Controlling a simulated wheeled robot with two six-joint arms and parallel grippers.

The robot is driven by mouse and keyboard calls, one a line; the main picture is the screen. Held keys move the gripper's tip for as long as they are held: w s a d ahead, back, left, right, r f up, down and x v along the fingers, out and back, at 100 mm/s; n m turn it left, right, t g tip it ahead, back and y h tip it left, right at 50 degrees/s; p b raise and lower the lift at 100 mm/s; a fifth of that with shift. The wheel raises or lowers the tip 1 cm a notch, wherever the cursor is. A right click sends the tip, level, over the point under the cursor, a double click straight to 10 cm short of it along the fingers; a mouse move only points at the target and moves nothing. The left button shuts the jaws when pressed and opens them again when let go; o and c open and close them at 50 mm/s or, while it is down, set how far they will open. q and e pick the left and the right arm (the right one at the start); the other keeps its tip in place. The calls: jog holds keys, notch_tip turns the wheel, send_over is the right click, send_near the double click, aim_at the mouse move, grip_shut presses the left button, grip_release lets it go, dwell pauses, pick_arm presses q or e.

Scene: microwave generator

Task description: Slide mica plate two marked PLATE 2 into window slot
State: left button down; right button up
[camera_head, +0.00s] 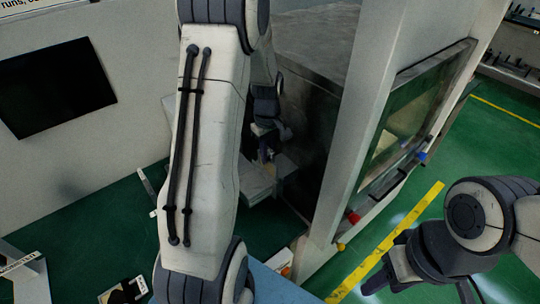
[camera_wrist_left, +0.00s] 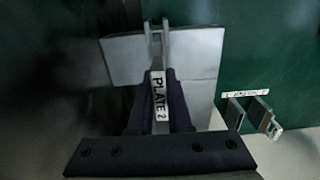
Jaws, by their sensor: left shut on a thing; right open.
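A small two-pronged grey end sticks out beyond the fingers. Pale flat surfaces (camera_wrist_left: 200,58) lie behind it; I cannot tell whether they belong to the plate or to a block below. In the head view a pale block (camera_head: 258,180) stands under the gripper. I cannot make out the window slot. My right gripper (camera_head: 420,284) is open and empty, outside at lower right.
In the left wrist view, two grey upright pieces (camera_wrist_left: 265,120) stand beside a small label (camera_wrist_left: 245,92) over green floor. The cabinet's front post and glazed door lie right of the opening. A red knob (camera_head: 353,216) sits low on the cabinet.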

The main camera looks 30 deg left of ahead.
pick_arm(q)
jog(key=shift+f+b, duration=0.95)
jog(key=shift+f, duration=0.5)
jog(key=c, duration=0.8)
grip_release()
jog(key=shift+o, duration=0.2)
notch_tip(320, 180, up, 9)
jog(key=shift+r+b, duration=0.15)
jog(key=shift+b, duration=0.8)
jog(key=shift+r, duration=0.6)
jog(key=shift+d, duration=0.1)
